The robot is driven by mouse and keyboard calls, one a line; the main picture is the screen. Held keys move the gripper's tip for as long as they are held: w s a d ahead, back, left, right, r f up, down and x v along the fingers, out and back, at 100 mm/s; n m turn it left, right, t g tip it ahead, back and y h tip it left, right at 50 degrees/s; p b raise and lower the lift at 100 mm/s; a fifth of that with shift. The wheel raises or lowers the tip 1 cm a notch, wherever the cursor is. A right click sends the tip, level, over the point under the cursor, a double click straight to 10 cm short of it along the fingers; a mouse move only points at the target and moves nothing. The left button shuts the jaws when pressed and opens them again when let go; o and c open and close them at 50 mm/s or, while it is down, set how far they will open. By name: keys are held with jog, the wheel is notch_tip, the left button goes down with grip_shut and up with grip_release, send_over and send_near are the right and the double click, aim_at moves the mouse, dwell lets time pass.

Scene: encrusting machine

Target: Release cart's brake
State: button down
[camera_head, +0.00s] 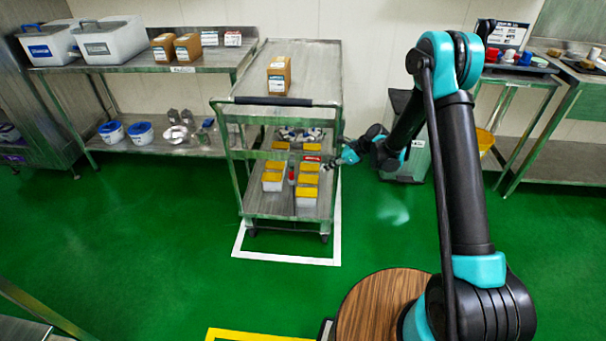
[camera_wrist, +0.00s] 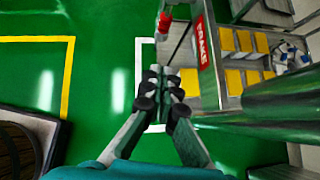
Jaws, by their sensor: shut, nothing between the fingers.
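The metal cart (camera_head: 330,75) stands mid-view inside a white floor outline, with a black push handle along its top. In the wrist view the red brake part (camera_wrist: 165,20) is at the top centre, beside the red sign reading BRAKE (camera_wrist: 203,42). My gripper (camera_wrist: 162,72) is shut and empty, with its tips below the red part in the picture. In the head view my gripper (camera_head: 329,168) is at the cart's right side. Contact cannot be told.
Yellow-topped white containers (camera_head: 273,182) fill the cart's lower shelves, and a cardboard box (camera_head: 279,76) stands on top. A shelf table (camera_head: 210,62) is at the back left. A grey bin (camera_head: 412,155) stands right of the cart. Green floor (camera_head: 150,240) is clear in front.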

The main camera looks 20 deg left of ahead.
send_near(294, 179)
notch_tip(294, 179, down, 3)
jog(key=a, duration=0.3)
jog(key=shift+s+f, duration=0.1)
jog(key=shift+f, duration=0.1)
jog(key=shift+a, duration=0.55)
